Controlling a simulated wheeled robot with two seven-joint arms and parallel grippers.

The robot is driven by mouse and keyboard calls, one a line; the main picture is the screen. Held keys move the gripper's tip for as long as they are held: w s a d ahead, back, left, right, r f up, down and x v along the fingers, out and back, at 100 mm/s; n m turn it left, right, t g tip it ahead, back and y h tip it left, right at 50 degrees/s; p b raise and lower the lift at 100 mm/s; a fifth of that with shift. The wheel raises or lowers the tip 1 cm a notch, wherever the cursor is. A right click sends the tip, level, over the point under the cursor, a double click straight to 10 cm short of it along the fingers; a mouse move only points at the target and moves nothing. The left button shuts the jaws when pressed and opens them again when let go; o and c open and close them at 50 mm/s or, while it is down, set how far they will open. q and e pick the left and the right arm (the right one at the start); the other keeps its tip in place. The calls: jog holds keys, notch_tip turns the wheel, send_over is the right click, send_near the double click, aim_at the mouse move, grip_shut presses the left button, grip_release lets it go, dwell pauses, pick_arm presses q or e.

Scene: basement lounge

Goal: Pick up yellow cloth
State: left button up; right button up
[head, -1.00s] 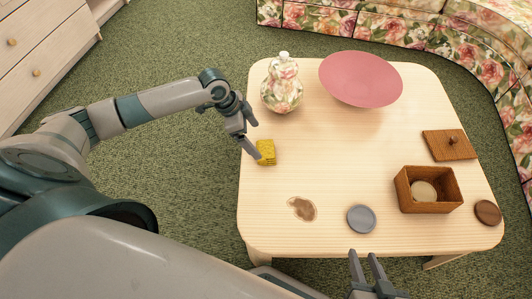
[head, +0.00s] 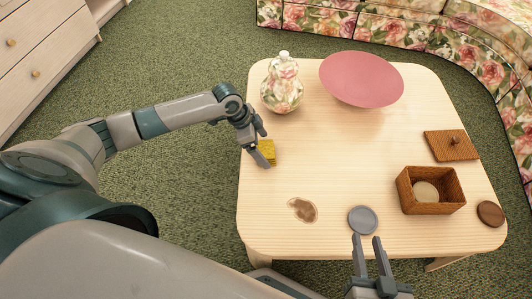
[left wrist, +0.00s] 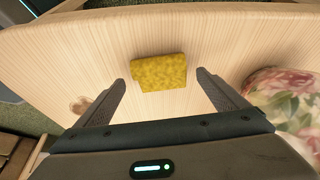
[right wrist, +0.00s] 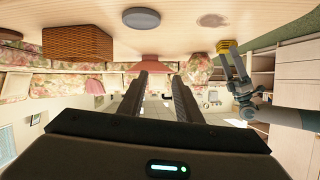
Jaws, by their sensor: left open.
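The yellow cloth (head: 266,151) is a small folded block lying near the left edge of the wooden table (head: 330,170). My left gripper (head: 266,148) is open at the cloth, its fingers partly hiding it in the head view. In the left wrist view the cloth (left wrist: 159,72) lies ahead of and between the two open fingers (left wrist: 160,88), not gripped. My right gripper (head: 368,246) is open and empty at the table's front edge, just below the grey disc. The cloth (right wrist: 228,46) also shows in the right wrist view, beside my left gripper.
A floral vase (head: 282,86) and pink plate (head: 361,79) stand at the back. A brown stain (head: 302,209) and grey disc (head: 363,219) are in front. An open wooden box (head: 431,205), its lid (head: 451,146) and brown disc (head: 490,213) are right. The table's middle is clear.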

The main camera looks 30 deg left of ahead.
pick_arm(q)
jog(key=shift+x, duration=1.1)
pick_arm(e)
jog(key=shift+w+a+r+t+y, duration=0.15)
jog(key=shift+r+t, duration=0.15)
jog(key=shift+r, duration=0.15)
jog(key=shift+w+a+r+t+y, duration=0.15)
jog(key=shift+r+t, duration=0.15)
jog(key=shift+r, duration=0.15)
pick_arm(q)
jog(key=shift+c, duration=0.7)
jog(key=c, duration=1)
